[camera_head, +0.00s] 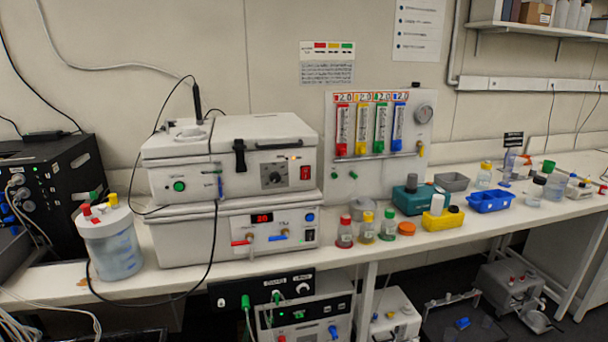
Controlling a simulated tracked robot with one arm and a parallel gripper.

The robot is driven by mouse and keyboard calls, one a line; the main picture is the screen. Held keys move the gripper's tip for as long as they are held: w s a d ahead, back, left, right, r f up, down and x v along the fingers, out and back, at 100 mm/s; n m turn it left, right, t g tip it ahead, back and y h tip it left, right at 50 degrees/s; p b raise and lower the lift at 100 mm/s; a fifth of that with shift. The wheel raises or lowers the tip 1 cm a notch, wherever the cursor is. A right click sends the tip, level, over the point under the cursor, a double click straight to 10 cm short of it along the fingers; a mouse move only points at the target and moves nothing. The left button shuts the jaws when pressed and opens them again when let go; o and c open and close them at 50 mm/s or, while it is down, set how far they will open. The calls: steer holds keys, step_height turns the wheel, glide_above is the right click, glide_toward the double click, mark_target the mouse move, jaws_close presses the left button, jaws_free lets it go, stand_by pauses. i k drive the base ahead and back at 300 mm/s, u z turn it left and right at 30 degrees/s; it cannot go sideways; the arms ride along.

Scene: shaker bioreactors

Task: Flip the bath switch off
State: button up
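A white two-part bath unit (165,180) stands on the bench left of the middle. Its upper box has a closed lid, a black latch, a dark round dial (273,176), a small amber light and a red rocker switch (305,172) at the right of its front. The lower box has a lit red display (262,218), red and blue levers, a blue button and a dark switch (310,235) at the right. I cannot tell the position of either switch. A black cable hangs in front of the unit. My gripper is not in view.
A clear vessel with coloured caps (114,245) stands left of the unit. Several small bottles (366,228) stand close to its right. A gauge panel (380,130) is behind them. More boxed equipment (300,315) sits under the bench (420,252).

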mark_target(305, 172)
steer(key=z, duration=0.1)
steer(key=k, duration=0.9)
steer(key=u, duration=0.2)
steer(key=i, duration=0.9)
steer(key=z, duration=0.05)
steer(key=k, duration=0.6)
steer(key=z, duration=0.7)
steer(key=i, duration=1.55)
steer(key=z, duration=0.3)
